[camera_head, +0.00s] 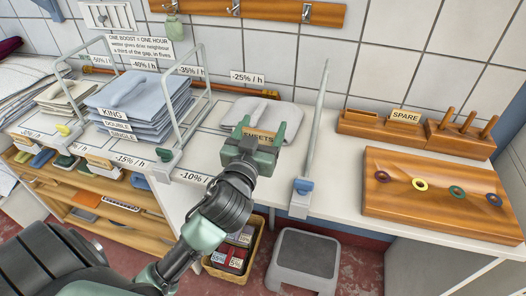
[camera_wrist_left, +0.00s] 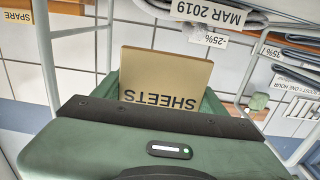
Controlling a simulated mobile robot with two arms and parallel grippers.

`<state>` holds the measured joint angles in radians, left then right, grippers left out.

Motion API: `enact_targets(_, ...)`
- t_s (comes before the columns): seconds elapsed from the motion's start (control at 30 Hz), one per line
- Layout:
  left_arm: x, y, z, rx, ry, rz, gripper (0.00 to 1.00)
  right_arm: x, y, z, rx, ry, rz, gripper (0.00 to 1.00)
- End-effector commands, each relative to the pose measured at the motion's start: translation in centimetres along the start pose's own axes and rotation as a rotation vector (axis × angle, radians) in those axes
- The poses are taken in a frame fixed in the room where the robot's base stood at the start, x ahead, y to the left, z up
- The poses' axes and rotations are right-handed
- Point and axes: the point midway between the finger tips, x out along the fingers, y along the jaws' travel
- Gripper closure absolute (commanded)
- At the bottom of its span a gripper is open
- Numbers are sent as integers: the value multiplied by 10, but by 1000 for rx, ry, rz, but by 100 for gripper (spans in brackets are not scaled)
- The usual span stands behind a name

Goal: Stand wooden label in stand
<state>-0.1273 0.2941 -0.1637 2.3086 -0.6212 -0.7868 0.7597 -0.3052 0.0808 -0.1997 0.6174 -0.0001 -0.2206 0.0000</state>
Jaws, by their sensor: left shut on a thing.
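My left gripper (camera_head: 262,138) is shut on the wooden label (camera_head: 259,134), a small tan plate reading "SHEETS". It holds the label above the counter, in front of a folded grey cloth. In the left wrist view the label (camera_wrist_left: 166,78) stands up between the green jaws, its lettering upside down; its lower part is hidden by the gripper. A wooden holder (camera_head: 358,124) at the back right carries a "SPARE" plate (camera_head: 405,116); I cannot tell whether it is the stand. My right gripper is not in view.
Metal frame dividers rise from the counter (camera_head: 333,198), one (camera_head: 314,130) just right of the gripper. Folded blue cloths (camera_head: 140,100) are stacked left. A wooden board (camera_head: 430,200) with coloured rings lies right, near a pegged block (camera_head: 462,137). A grey stool (camera_head: 305,255) stands below.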

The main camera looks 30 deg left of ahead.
Motion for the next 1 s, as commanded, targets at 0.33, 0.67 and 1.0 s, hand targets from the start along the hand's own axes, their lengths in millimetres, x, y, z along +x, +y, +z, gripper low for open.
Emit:
enact_targets(0.33,0,0,44,2,-3,1,66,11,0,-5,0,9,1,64)
enact_targets(0.67,0,1,68,0,1,2,66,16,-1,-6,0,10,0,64)
enact_targets(1.0,0,0,71,-1,0,1,14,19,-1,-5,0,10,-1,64)
